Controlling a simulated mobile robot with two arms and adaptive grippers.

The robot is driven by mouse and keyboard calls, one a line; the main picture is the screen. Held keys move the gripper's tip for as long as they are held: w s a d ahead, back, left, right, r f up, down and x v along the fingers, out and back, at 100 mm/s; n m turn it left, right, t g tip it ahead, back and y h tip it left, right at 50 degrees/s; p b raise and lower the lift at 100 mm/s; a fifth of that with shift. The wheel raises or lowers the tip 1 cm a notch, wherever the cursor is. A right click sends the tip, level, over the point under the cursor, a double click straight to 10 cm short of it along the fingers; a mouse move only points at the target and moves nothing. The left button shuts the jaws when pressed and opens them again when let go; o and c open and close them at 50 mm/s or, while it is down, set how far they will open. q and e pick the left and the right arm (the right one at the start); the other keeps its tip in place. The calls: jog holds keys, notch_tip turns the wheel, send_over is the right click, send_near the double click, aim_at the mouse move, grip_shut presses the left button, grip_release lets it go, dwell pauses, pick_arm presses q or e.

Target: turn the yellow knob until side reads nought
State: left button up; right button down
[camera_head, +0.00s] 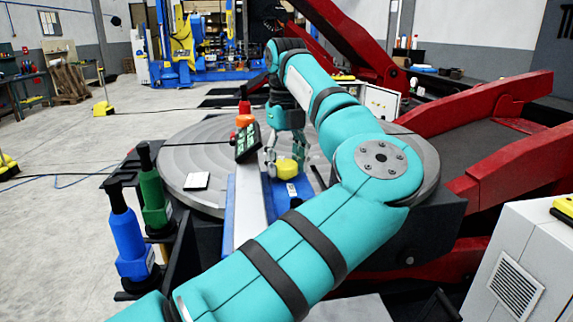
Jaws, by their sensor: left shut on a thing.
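The yellow knob (287,169) sits on a blue block (284,194) on the round grey turntable. My left gripper (286,163) comes down on the knob from above, its fingers around it, and it is shut on it. My teal arm reaches across the picture from the lower left to it. A dark display with green readouts (247,142) stands tilted just left of the gripper; its figures are too small to read. My right gripper is not in view.
The turntable (190,150) is mostly bare on its left, with a small white card (197,181) on it. A red and black piece (244,115) stands behind the display. Blue (130,240) and green (152,190) bottle-shaped tools stand at the front left. Red beams (490,105) rise at right.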

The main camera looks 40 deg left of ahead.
aim_at(286, 164)
pick_arm(q)
jog(key=shift+m, duration=0.6)
jog(key=o, duration=1.2)
notch_tip(286, 164, up, 12)
